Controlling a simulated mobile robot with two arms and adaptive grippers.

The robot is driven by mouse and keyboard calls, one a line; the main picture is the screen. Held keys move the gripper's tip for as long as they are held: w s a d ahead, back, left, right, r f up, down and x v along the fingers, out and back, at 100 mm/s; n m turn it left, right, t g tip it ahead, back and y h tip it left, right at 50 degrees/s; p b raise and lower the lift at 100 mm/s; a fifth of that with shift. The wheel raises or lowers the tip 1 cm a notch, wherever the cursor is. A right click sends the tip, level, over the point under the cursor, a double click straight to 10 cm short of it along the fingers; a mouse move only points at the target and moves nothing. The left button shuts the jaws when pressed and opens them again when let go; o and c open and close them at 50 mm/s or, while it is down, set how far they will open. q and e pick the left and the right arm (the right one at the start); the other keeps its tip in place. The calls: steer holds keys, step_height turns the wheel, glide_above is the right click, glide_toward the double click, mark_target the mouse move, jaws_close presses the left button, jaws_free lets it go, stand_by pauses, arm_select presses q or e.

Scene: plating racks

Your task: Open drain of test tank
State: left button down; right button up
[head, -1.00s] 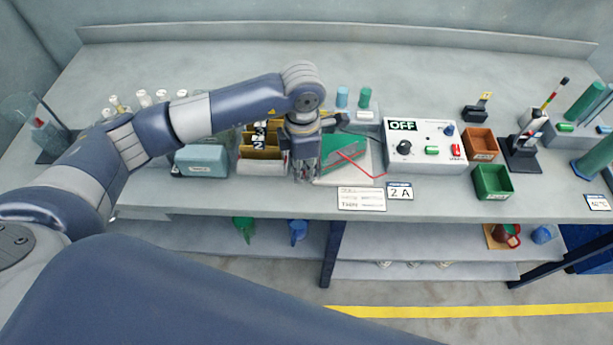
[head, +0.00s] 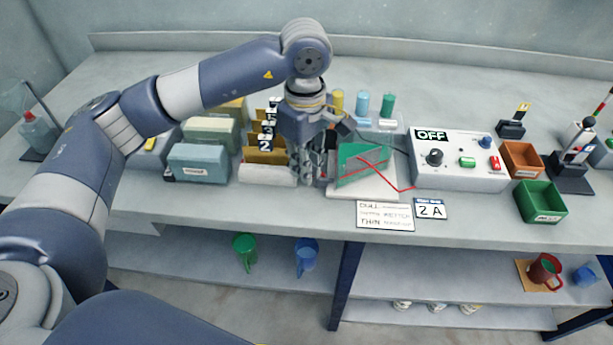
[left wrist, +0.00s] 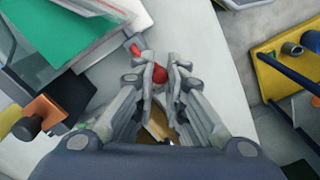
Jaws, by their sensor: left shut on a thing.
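The test tank (head: 362,163) is a low clear box with green contents, standing on a white base near the bench's front edge. It also shows at upper left in the left wrist view (left wrist: 62,28). My left gripper (head: 306,180) points down just left of the tank in the head view. In the left wrist view its fingers (left wrist: 160,80) are closed around a small red knob (left wrist: 159,75). Another red piece (left wrist: 135,50) shows beside the fingers, toward the tank. The fingers hide most of the knob. My right gripper is not in view.
A white control box (head: 460,165) reading OFF stands right of the tank, with a red wire between them. A rack of numbered cards (head: 266,172) is close on the gripper's left. Yellow, blue and green bottles (head: 362,104) stand behind. Cards (head: 430,209) lie in front.

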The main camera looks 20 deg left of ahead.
arm_select(q)
steer(key=shift+w+m+b, duration=0.2)
steer(key=shift+m+b, duration=0.3)
steer(key=shift+m, duration=0.1)
steer(key=shift+r, duration=0.1)
steer(key=c, duration=1.6)
jaws_free()
step_height(320, 180, up, 12)
steer(key=shift+s, duration=0.1)
